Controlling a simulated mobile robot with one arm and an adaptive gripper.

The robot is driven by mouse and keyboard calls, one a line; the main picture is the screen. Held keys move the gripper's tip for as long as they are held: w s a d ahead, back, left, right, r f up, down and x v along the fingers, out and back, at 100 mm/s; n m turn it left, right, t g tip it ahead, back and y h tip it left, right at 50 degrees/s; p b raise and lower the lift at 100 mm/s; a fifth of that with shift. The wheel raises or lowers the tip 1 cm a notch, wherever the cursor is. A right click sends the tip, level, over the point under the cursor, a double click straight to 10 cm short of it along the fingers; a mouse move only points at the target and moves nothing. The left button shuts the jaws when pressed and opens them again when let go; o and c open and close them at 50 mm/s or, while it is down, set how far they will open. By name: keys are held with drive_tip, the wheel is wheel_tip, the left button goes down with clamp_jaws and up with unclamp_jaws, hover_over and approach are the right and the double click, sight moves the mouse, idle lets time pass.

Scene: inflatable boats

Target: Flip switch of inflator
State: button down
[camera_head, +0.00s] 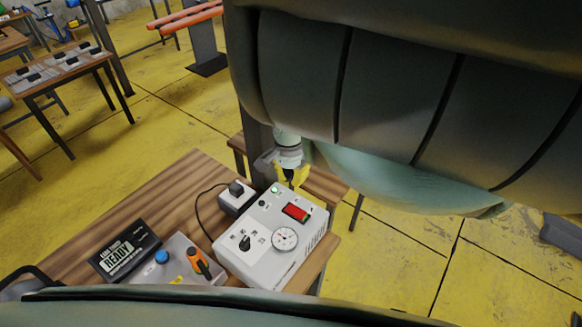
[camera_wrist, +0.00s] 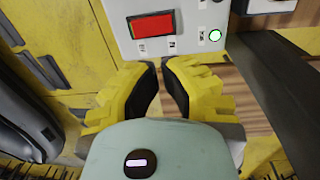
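The inflator (camera_head: 262,262) is a white box on the wooden table, with a dial gauge (camera_head: 285,238), a black knob (camera_head: 245,243) and a lit green light (camera_head: 275,189). Its red switch (camera_head: 294,211) sits in a dark frame near the far right edge. My gripper (camera_head: 294,182), with yellow fingers, is just beyond the inflator's far edge, close to the switch. In the wrist view, the switch (camera_wrist: 152,25) lies ahead of my gripper (camera_wrist: 160,70), slightly left of the fingertips. The fingers are partly open with a narrow gap and hold nothing. Contact with the box is not visible.
A small black-and-white box (camera_head: 237,197) with a cable stands left of the inflator. A black READY display (camera_head: 125,252) and a grey panel with a blue button (camera_head: 161,256) and an orange-handled item (camera_head: 199,263) are nearer. A large dark inflated tube (camera_head: 400,90) fills the upper right.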

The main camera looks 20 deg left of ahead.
wheel_tip(320, 180, up, 3)
drive_tip(key=shift+a+r, duration=0.1)
drive_tip(key=shift+a, duration=0.05)
idle(0.7)
